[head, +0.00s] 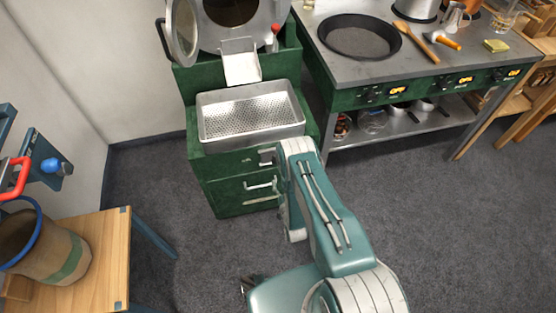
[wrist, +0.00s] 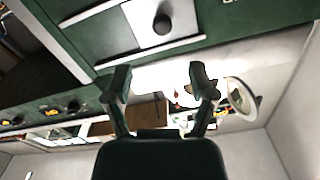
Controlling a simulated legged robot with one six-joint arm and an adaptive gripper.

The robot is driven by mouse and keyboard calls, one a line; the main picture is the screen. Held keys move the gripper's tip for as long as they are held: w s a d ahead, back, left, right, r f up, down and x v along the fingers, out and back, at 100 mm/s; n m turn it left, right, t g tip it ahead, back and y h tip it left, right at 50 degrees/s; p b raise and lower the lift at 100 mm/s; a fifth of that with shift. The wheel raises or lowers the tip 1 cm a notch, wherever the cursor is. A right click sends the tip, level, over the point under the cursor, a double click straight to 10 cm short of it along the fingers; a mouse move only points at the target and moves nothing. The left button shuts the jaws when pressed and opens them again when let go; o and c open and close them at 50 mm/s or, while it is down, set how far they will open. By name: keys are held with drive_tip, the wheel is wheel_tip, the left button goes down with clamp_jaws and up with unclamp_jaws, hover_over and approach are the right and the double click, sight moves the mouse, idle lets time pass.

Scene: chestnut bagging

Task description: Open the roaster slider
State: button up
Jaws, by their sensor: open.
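The green roaster (head: 215,175) stands against the wall, its drum over a perforated metal tray (head: 204,140). The slider seems to be a small metal plate with a dark knob (head: 268,157) on its front. In the wrist view, a pale metal plate (wrist: 188,20) with a dark round knob (wrist: 162,24) shows on the green panel. My gripper (wrist: 160,77) is open, its fingers spread apart with nothing visible between them. The knob appears beyond the fingertips, apart from them. In the head view, my arm hides the gripper.
A stove counter (head: 395,75) with a black pan (head: 360,37) and utensils stands right of the roaster. A wooden table (head: 105,250) with a blue-rimmed bag (head: 75,265) is at lower left. Grey floor is clear between them. Drawer handles (head: 262,184) protrude below the slider.

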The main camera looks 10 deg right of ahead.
sight(275, 163)
drive_tip(key=w, duration=1)
drive_tip(key=shift+w, duration=0.3)
drive_tip(key=shift+w+a, duration=0.1)
drive_tip(key=shift+a, duration=0.1)
drive_tip(key=shift+d, duration=0.15)
clamp_jaws()
